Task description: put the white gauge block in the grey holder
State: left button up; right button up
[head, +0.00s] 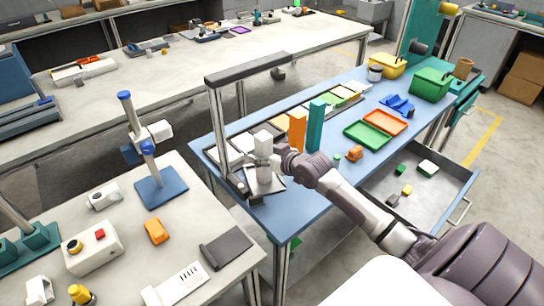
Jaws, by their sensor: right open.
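The white gauge block (263,141) stands upright near the left end of the blue table (345,156), beside an upright orange block (297,130) and a taller teal block (315,124). My right gripper (268,160) reaches in from the right with its fingers at the lower part of the white block; it is open, and I cannot tell whether the fingers touch the block. A pale grey piece just below the fingers (264,178) looks like the grey holder, over a dark-edged plate; the gripper partly hides it. My left gripper is not in view.
A dark frame (247,68) arches over the table's left end. Green (366,133) and orange trays (386,121) lie to the right. An open grey drawer (380,190) with small blocks juts out below. A cluttered bench (200,230) stands at left.

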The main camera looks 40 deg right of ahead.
jog(key=a+v, duration=0.1)
jog(key=v, duration=1.1)
jog(key=shift+d, duration=0.45)
